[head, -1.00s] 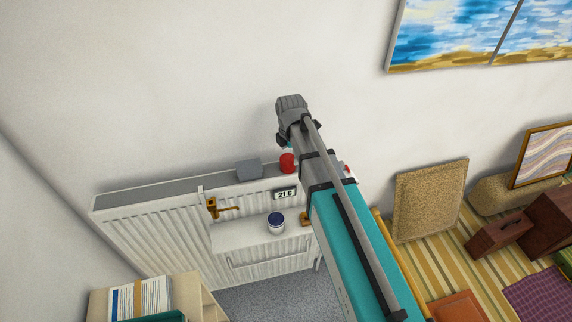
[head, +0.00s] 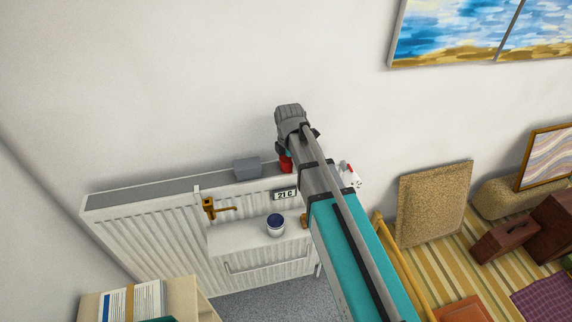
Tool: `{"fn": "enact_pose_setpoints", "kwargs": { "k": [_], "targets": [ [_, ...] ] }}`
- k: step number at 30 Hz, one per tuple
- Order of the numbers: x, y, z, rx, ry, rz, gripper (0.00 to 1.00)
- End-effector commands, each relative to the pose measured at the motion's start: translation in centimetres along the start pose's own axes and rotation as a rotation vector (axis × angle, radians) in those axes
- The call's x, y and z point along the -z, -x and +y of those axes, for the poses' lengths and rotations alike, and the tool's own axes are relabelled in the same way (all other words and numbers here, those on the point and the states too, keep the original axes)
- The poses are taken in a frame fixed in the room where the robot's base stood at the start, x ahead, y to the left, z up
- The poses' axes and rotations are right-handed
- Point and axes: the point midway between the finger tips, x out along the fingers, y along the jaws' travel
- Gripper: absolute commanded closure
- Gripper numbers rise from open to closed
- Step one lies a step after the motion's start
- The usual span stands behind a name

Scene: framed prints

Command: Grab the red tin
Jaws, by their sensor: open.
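The red tin (head: 285,166) stands on the top of the white radiator (head: 150,205), close to the wall. Its upper part is hidden behind my arm. My gripper (head: 281,149) is at the end of the grey and teal arm, just above the tin in the picture. Its fingers are mostly hidden by the wrist, but it is open. I cannot tell whether the fingers are around the tin or still apart from it.
A white tin with a blue lid (head: 276,225) stands on a lower shelf. A brass valve handle (head: 215,209) sticks out in front. A red and white object (head: 349,173) shows right of my arm.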

Motion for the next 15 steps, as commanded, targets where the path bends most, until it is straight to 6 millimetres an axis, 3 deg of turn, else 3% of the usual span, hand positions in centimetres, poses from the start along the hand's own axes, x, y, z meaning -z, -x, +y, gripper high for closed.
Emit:
{"fn": "enact_pose_setpoints", "kwargs": {
  "k": [12, 13, 15],
  "targets": [
    [-0.01, 0.03, 0.0, 0.0, 0.0, 0.0, 0.0],
    [-0.01, 0.03, 0.0, 0.0, 0.0, 0.0, 0.02],
    [-0.01, 0.03, -0.01, 0.0, 0.0, 0.0, 0.15]
  ]
}}
